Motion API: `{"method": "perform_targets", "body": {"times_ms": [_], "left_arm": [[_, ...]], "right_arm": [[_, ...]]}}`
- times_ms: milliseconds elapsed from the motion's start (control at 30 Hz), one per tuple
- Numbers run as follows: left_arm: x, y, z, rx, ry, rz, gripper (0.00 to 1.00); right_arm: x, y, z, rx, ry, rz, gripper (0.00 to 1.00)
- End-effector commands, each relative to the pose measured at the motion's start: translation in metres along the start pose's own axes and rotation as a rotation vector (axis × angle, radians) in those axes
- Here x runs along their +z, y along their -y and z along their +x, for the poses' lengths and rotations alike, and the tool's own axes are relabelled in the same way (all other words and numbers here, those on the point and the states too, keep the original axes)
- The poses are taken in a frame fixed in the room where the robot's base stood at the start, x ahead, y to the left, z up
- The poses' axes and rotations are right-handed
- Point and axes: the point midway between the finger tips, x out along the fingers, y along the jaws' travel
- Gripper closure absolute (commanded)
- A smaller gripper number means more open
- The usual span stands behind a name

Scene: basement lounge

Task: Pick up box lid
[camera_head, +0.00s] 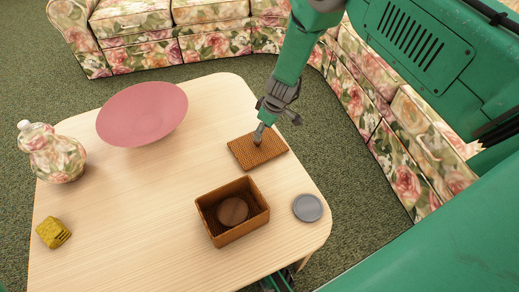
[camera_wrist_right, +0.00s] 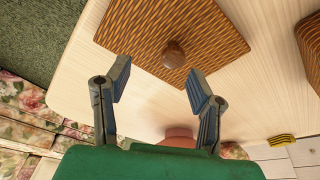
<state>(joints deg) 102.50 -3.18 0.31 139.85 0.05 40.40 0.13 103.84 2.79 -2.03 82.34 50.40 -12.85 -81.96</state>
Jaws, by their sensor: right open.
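The box lid (camera_head: 240,150) is a flat, woven brown square lying on the table near its right edge. In the right wrist view the lid (camera_wrist_right: 130,30) fills the upper middle, with a round brown knob (camera_wrist_right: 174,55) on top. My right gripper (camera_head: 260,132) is over the lid, close to the knob. In the wrist view its two fingers (camera_wrist_right: 160,88) are spread wide, with nothing between them, and the knob appears just beyond the tips. The open woven box (camera_head: 242,232) stands nearer on the table, apart from the lid, with a round brown object (camera_head: 232,211) inside. My left gripper is not seen.
On the pale wooden table (camera_head: 130,220) are a pink bowl (camera_head: 142,113), a floral jar (camera_head: 56,157), a yellow block (camera_head: 53,233) and a grey disc (camera_head: 308,207). Floral sofas (camera_head: 215,45) stand behind and to the right. The table's middle is clear.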

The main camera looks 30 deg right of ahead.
Motion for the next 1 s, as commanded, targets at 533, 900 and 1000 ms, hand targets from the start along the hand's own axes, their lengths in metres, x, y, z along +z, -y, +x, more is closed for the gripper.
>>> {"method": "perform_targets", "body": {"times_ms": [533,900,1000], "left_arm": [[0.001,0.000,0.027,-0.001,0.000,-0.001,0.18],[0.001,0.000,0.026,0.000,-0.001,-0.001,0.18],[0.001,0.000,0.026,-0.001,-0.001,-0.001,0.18]], "right_arm": [[0.007,0.007,0.057,0.000,-0.001,-0.002,0.51],[0.005,0.009,0.056,0.003,0.001,-0.003,1.00],[0.005,0.009,0.055,0.004,0.001,-0.003,1.00]]}}
